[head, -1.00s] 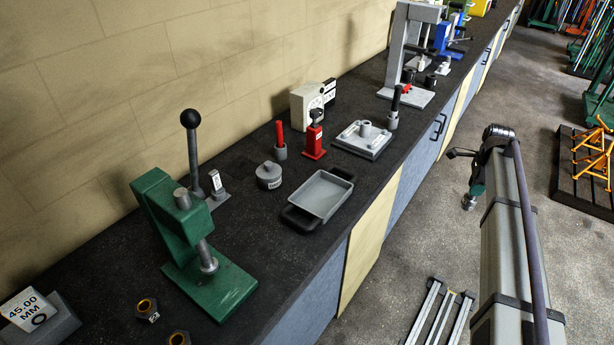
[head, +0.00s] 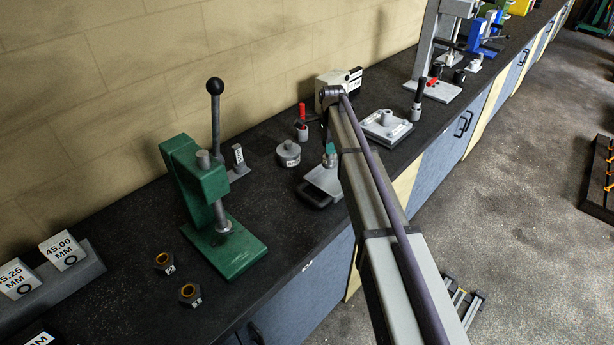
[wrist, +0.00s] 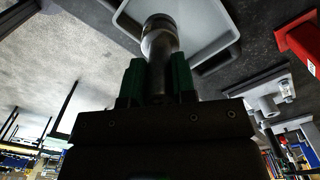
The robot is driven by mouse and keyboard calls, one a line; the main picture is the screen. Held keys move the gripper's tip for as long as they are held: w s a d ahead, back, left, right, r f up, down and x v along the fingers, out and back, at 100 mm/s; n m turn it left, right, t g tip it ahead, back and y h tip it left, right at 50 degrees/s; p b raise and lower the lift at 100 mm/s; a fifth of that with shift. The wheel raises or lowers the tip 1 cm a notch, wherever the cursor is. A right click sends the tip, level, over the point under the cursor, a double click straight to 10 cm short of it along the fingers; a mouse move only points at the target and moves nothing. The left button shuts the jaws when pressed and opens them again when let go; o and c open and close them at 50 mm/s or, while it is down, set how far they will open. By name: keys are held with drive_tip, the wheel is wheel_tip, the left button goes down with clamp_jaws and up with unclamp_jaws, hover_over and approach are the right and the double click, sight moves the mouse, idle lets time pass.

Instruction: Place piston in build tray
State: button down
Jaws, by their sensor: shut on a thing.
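My gripper (head: 330,150) has green fingertips and is shut on the piston, a grey metal cylinder (wrist: 160,42), in the wrist view. In the head view the piston (head: 329,161) is small below the fingertips, at the build tray. The build tray (wrist: 203,38) is a shallow grey tray with dark handles. In the wrist view the piston's end overlaps its inside and near rim. In the head view the tray (head: 322,182) is largely hidden behind my arm. I cannot tell whether the piston touches the tray.
A green press (head: 212,215) stands left of the tray. A round grey labelled part (head: 288,153) sits close behind it. A grey fixture plate (head: 385,128) lies to the right. The bench's front edge is close.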

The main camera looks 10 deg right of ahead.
sight(328, 168)
drive_tip(key=shift+a, duration=0.1)
wheel_tip(328, 168, down, 11)
drive_tip(key=b, duration=1)
drive_tip(key=shift+r+b, duration=0.2)
drive_tip(key=shift+b, duration=0.1)
drive_tip(key=shift+r+p, duration=0.3)
drive_tip(key=shift+f, duration=0.25)
drive_tip(key=c, duration=0.9)
unclamp_jaws()
drive_tip(key=shift+r, duration=0.1)
wheel_tip(328, 168, up, 13)
drive_tip(key=p, duration=1.2)
drive_tip(key=shift+f, duration=0.3)
